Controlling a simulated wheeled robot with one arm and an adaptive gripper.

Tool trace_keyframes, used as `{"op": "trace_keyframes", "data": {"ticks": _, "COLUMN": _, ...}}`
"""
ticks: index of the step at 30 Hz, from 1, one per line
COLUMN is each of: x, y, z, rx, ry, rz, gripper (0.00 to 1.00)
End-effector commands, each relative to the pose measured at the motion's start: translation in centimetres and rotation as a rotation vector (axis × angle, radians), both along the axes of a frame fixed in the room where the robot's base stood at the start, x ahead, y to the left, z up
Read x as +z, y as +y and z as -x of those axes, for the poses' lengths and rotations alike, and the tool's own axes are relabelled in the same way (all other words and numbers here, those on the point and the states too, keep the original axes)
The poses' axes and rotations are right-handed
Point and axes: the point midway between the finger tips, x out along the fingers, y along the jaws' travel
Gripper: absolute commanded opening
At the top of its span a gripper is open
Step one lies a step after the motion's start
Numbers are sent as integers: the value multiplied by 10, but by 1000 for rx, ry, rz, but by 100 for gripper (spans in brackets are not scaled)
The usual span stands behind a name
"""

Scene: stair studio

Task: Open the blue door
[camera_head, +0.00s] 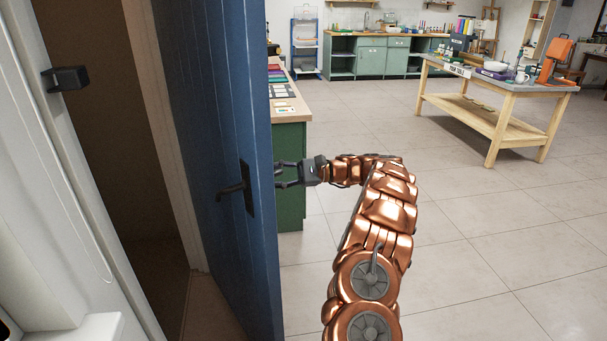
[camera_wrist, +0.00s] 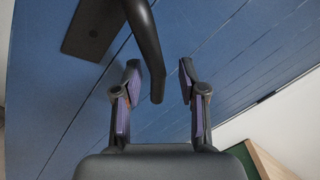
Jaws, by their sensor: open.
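The blue door (camera_head: 235,150) stands ajar in the head view, seen nearly edge-on, with a dark opening on its left. A black lever handle (camera_head: 236,187) is on its visible face. My gripper (camera_head: 283,174) is at the door's right side, its tips partly hidden by the door edge. In the wrist view, my gripper (camera_wrist: 158,80) is open, facing the blue door (camera_wrist: 215,50). A dark lever handle (camera_wrist: 146,40) reaches down from its plate (camera_wrist: 92,30), its end between the two fingers in the picture. I cannot tell whether they touch.
A green counter with a wooden top (camera_head: 290,110) stands just behind the door. A wooden worktable (camera_head: 490,120) with supplies is at the right, and teal cabinets (camera_head: 372,55) line the back wall. The tiled floor (camera_head: 480,235) at the right is clear. A white door frame (camera_head: 165,120) is at left.

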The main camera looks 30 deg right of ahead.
Motion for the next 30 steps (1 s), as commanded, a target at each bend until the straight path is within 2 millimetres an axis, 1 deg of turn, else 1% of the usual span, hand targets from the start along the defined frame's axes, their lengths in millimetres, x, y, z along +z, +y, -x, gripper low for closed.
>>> {"op": "trace_keyframes", "data": {"ticks": 11, "x": -1, "y": -20, "z": 7, "rx": -3, "ry": 1, "rz": 1, "gripper": 42}}
{"op": "trace_keyframes", "data": {"ticks": 30, "x": -4, "y": -42, "z": 14, "rx": -3, "ry": 3, "rz": 0, "gripper": 42}}
